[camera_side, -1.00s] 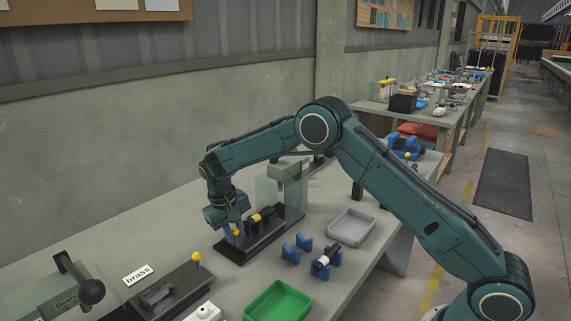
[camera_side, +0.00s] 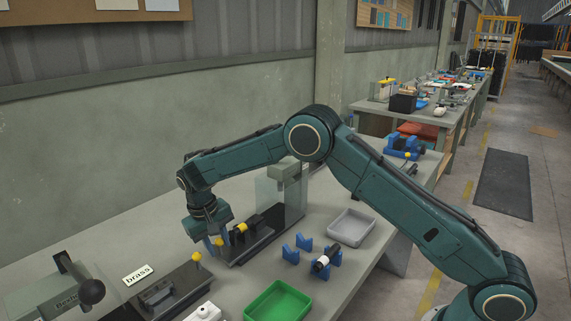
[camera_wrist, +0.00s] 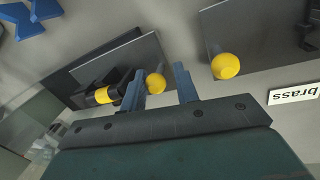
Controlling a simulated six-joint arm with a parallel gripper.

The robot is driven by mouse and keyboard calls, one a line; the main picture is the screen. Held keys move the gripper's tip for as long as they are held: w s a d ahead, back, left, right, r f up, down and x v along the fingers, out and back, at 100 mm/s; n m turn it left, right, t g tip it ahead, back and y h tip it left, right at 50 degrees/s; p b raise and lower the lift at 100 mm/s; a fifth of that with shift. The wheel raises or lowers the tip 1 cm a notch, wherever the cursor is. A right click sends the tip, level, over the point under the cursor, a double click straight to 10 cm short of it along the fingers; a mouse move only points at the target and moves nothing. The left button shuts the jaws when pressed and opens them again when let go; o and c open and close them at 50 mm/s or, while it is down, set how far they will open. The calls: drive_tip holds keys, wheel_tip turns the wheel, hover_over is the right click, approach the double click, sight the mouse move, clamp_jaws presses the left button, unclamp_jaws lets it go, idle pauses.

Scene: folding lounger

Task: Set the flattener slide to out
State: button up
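The slide I take as the flattener's is dark, with a yellow band (camera_side: 241,228) and a yellow ball knob (camera_side: 219,243). It sits on a dark base (camera_side: 272,241) by a clear panel and a grey head block. No label on it is readable. My gripper (camera_side: 213,244) is low at the base's near-left end. In the wrist view the fingers (camera_wrist: 160,86) stand apart, with the knob (camera_wrist: 155,83) between them. The knob is close to the left finger, with a gap to the right one; contact is unclear. The yellow band (camera_wrist: 106,93) shows left of the fingers.
A second yellow knob (camera_side: 196,257) stands on the neighbouring dark fixture, close left of my gripper, near the "brass" card (camera_side: 138,274). Blue supports (camera_side: 304,243) hold a dark cylinder with a light band (camera_side: 320,264). A grey tray (camera_side: 352,227) and green tray (camera_side: 277,301) lie right.

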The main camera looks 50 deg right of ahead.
drive_tip(key=shift+r, duration=0.1)
wheel_tip(320, 180, up, 12)
drive_tip(key=a, duration=0.2)
drive_tip(key=shift+w+f, duration=0.2)
idle(0.5)
drive_tip(key=shift+a, duration=0.15)
drive_tip(key=shift+r, duration=0.1)
drive_tip(key=s+d+r+n+t, duration=0.1)
drive_tip(key=s+d+r+t, duration=0.1)
drive_tip(key=s+d+r, duration=0.45)
drive_tip(key=s+d+r+t, duration=0.1)
drive_tip(key=s+d+r, duration=0.3)
drive_tip(key=s+r, duration=0.6)
drive_tip(key=s+f+t+y, duration=0.1)
drive_tip(key=s+f, duration=0.1)
drive_tip(key=s, duration=0.9)
drive_tip(key=s+f+n+t+y, duration=0.1)
drive_tip(key=s+f+t, duration=0.1)
drive_tip(key=s, duration=0.9)
drive_tip(key=shift+s+f, duration=0.35)
drive_tip(key=shift+f, duration=0.5)
